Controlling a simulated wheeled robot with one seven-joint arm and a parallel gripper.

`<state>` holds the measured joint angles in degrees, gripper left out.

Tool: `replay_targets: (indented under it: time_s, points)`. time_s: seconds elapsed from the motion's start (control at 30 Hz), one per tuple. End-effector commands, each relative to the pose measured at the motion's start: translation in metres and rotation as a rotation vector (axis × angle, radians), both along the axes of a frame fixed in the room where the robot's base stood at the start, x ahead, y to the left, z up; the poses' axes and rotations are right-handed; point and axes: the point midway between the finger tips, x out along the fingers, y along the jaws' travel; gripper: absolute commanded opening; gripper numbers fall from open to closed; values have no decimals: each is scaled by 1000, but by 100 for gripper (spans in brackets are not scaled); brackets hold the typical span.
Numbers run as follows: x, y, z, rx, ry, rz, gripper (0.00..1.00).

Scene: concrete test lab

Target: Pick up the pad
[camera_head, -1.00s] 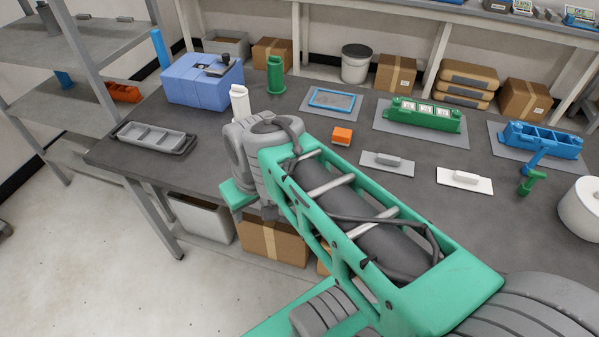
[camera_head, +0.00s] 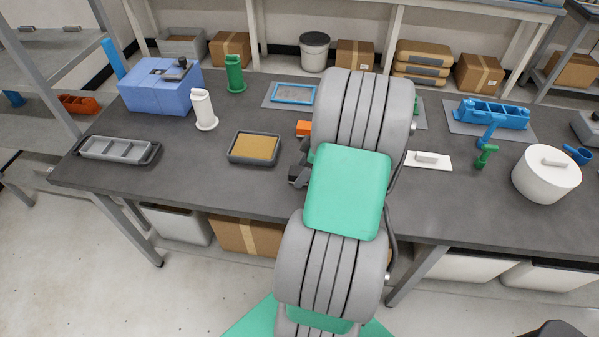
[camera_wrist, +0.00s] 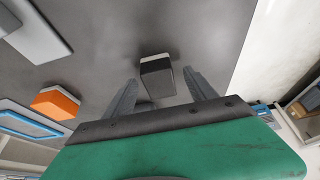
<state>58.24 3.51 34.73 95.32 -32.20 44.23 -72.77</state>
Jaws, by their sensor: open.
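My gripper (camera_wrist: 158,84) is open, with a finger to each side of the block and no clear contact. In the head view the block is hidden behind my arm; only dark parts of my gripper (camera_head: 299,168) show at the arm's left. A tan, flat, pad-like slab (camera_head: 255,146) lies in a dark shallow tray (camera_head: 233,157) left of my gripper.
An orange block (camera_head: 304,128) and blue-rimmed tray (camera_head: 293,93) lie behind my gripper. A white plate (camera_head: 441,162) and white round container (camera_head: 546,178) are right. The table's front edge is close.

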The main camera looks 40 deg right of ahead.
Motion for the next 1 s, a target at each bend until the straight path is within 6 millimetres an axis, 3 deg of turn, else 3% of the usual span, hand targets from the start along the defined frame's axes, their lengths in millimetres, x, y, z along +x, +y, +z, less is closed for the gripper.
replay_targets:
  time_s: [0.1,0.33,1.0]
  points:
    - [4,3,-12,0,1,-2,65]
    - [5,3,-13,-1,0,-3,64]
    - [5,2,-13,-2,1,-3,9]
